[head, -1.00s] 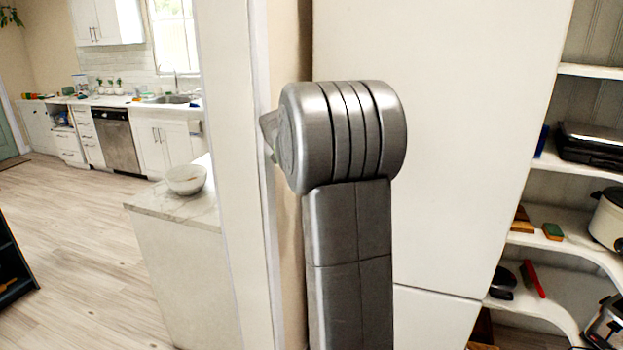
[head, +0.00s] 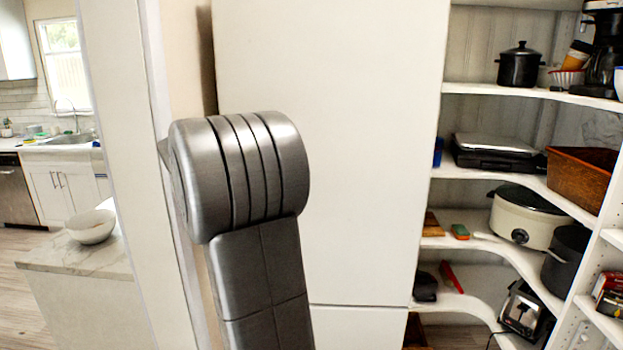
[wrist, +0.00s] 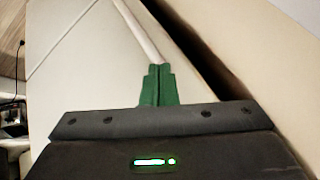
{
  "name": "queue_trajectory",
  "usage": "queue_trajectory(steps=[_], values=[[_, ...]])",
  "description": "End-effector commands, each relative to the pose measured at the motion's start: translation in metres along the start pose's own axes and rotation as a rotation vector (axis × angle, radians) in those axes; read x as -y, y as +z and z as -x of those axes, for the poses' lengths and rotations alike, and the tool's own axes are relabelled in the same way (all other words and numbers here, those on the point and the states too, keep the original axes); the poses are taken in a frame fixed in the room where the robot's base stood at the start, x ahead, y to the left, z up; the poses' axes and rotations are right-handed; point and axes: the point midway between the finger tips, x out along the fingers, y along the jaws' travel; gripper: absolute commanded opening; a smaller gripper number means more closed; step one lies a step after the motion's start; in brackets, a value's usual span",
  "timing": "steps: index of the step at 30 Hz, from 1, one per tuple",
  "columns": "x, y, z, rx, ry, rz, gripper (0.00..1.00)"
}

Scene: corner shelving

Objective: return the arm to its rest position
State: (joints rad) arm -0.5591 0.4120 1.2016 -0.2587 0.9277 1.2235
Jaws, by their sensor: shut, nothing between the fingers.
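In the wrist view my gripper (wrist: 158,72) shows two green fingers close together, shut with nothing between them. In the head view my grey arm stands upright left of the middle, and its raised joint hides part of the scene. My gripper is not seen in the head view. A tall pale panel (head: 340,80) stands behind my arm. In the wrist view a pale surface (wrist: 80,70) lies beyond the fingers; I cannot tell if they touch it.
Corner shelves (head: 480,88) at right hold a black pot (head: 519,67), a slow cooker (head: 522,218), a toaster (head: 522,310) and a brown bin (head: 578,178). A white bowl (head: 91,226) sits on a marble counter (head: 75,255) at left. Open floor shows at far left.

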Motion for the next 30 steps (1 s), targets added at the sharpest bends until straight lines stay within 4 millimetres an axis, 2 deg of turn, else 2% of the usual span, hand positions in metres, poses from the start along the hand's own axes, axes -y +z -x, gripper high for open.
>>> queue_trajectory(steps=[9, 16, 22, 30], values=[[-0.001, 0.000, -0.063, 0.002, 0.004, 0.000, 0.00], [-0.001, -0.001, -0.099, 0.001, 0.003, 0.000, 0.00], [-0.001, 0.000, -0.115, 0.000, 0.001, 0.001, 0.00], [-0.002, -0.001, -0.116, 0.001, 0.000, 0.001, 0.00]])
